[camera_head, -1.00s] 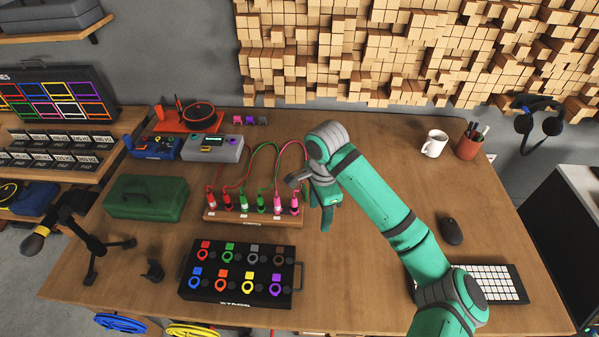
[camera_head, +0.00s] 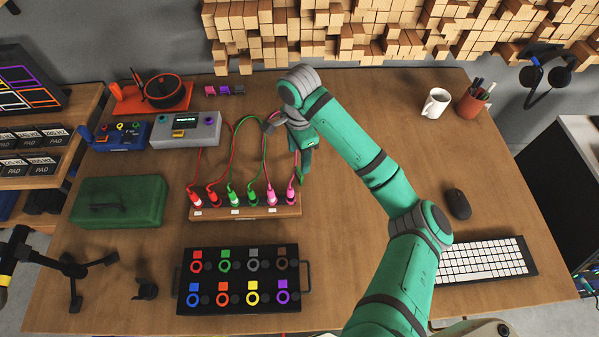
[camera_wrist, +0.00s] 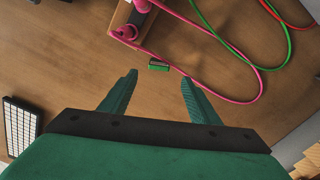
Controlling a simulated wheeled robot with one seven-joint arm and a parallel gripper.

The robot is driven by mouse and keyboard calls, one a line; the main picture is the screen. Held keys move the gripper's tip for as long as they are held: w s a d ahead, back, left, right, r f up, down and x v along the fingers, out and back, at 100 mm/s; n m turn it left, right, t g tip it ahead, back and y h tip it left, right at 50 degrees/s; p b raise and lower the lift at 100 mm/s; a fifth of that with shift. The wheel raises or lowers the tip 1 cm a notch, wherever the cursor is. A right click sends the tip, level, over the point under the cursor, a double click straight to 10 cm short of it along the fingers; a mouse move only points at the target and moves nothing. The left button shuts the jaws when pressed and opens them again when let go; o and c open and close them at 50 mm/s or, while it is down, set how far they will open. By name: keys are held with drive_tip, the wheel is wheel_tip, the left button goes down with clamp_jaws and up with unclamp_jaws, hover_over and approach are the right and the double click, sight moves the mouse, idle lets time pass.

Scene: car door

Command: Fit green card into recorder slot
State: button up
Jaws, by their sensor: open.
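A small green card (camera_wrist: 158,65) lies on the wooden desk by the end of the cable board in the wrist view. I cannot make it out in the head view, where my gripper is close to that spot. My gripper (camera_wrist: 158,78) is open and empty, its two green fingers on either side of the card's line in the picture and short of it. In the head view my gripper (camera_head: 304,172) points down behind the right end of the cable board. The grey box with a lit display (camera_head: 187,129) at the back left appears to be the recorder; its slot is unclear.
The cable board (camera_head: 245,208) has red, green and pink cables looping upward beside my gripper. A blue box (camera_head: 122,136) and a green case (camera_head: 118,201) stand left. Several small cards (camera_head: 224,90) stand at the back.

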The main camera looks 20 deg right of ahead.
sight(299, 171)
drive_tip(key=shift+s+a+f, duration=0.1)
drive_tip(key=shift+s+f, duration=0.1)
drive_tip(key=shift+f, duration=3.5)
drive_tip(key=shift+w, duration=0.1)
drive_tip(key=shift+c, duration=0.7)
drive_tip(key=c, duration=1.1)
drive_tip(key=shift+o, duration=0.2)
drive_tip(key=shift+r, duration=0.1)
